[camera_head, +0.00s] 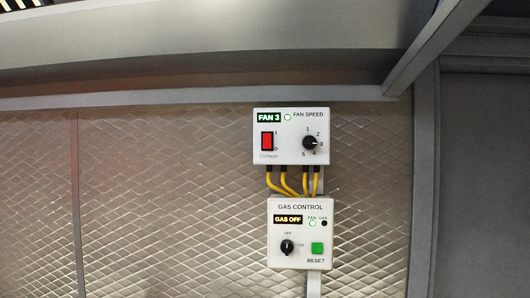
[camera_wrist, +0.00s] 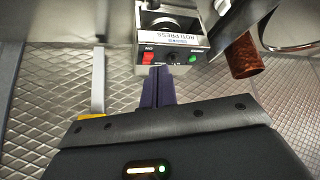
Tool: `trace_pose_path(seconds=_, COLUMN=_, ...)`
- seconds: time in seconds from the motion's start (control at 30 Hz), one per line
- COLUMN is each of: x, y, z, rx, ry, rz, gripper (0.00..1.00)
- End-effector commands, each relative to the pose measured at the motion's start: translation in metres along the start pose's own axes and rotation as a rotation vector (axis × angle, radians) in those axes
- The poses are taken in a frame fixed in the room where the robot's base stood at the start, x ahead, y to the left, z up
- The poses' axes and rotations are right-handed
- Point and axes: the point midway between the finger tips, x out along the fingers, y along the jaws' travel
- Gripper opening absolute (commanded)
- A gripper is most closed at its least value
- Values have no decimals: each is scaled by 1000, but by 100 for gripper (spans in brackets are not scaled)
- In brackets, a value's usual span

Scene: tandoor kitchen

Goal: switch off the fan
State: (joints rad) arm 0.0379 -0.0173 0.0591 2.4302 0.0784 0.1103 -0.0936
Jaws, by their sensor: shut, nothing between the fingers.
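The white fan control box (camera_head: 291,155) is on the mesh wall in the head view. Its display (camera_head: 269,118) reads FAN 3, and the lamp beside it is lit. A red rocker switch (camera_head: 267,141) is at its left. A black speed knob (camera_head: 310,143) at its right points towards 3. My gripper (camera_wrist: 158,72) shows only in the wrist view; its dark fingers are together and empty. The fan box cannot be made out in the wrist view, so I cannot tell the gripper's distance from it.
Yellow cables (camera_head: 284,181) run from the fan box to a gas control box (camera_head: 291,263) reading GAS OFF. A roti press (camera_wrist: 176,55) with a red switch is beyond my fingers in the wrist view, with a brown cylinder (camera_wrist: 242,57) to its right. A grey post (camera_head: 424,180) stands right of the boxes.

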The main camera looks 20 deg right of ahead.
Motion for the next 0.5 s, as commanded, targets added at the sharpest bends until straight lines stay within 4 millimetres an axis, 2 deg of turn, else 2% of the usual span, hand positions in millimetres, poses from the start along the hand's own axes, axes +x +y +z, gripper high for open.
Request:
trace_pose_path(seconds=0.03, x=-4, y=0, z=-31, rx=-9, ry=104, rz=4, gripper=0)
trace_pose_path(seconds=0.1, x=-14, y=-1, z=-74, rx=-21, ry=249, rz=14, gripper=0)
trace_pose_path(seconds=0.17, x=-26, y=0, z=-109, rx=-29, ry=370, rz=30, gripper=0)
trace_pose_path(seconds=0.2, x=-37, y=1, z=-131, rx=-34, ry=450, rz=42, gripper=0)
trace_pose_path(seconds=0.27, x=-55, y=2, z=-164, rx=-40, ry=570, rz=65, gripper=0)
trace_pose_path(seconds=0.4, x=-109, y=7, z=-230, rx=-44, ry=842, rz=132, gripper=0)
trace_pose_path(seconds=0.5, x=-155, y=12, z=-268, rx=-35, ry=1031, rz=194, gripper=0)
